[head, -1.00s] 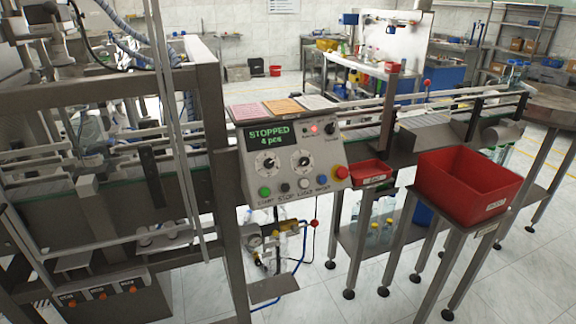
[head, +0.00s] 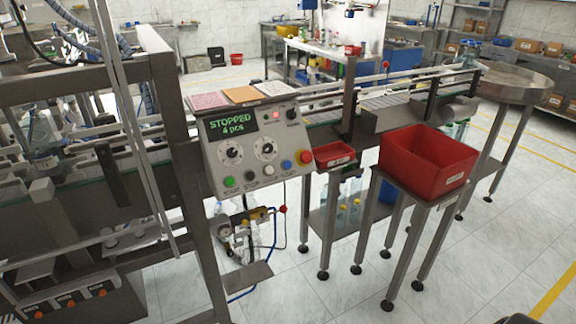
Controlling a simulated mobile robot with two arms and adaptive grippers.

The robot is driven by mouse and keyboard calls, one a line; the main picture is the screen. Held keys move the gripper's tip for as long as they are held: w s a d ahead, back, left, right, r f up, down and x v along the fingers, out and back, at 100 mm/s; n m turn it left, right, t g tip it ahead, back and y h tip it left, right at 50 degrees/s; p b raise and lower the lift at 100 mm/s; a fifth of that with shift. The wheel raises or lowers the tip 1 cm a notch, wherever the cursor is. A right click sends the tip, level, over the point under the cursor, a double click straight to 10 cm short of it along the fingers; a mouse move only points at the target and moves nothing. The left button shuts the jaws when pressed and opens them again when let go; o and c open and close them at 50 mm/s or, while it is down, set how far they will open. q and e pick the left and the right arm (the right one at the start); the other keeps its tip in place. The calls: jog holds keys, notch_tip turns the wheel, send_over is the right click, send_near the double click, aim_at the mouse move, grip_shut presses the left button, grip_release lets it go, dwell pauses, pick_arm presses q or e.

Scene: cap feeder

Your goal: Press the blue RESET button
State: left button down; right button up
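The blue button (head: 286,165) sits at the right end of the lower button row on the grey control panel (head: 215,153). The label under it is too small to read surely. To its left are a white button (head: 269,170), a dark button (head: 250,176) and a green button (head: 229,181). A red mushroom button (head: 304,157) is just right of and above it. The green display (head: 232,124) reads STOPPED, 4 pcs. A red lamp is lit above the knobs. Neither of my grippers can be made out, and nothing covers the blue button.
A small red tray (head: 334,155) is right of the panel, and a large red bin (head: 428,160) stands on a metal stand further right. Coloured cards lie on top of the panel. A metal frame (head: 165,110) rises at its left. The floor in front right is open.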

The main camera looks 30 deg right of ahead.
grip_shut()
jog(key=shift+d, duration=0.1)
dwell(1.0)
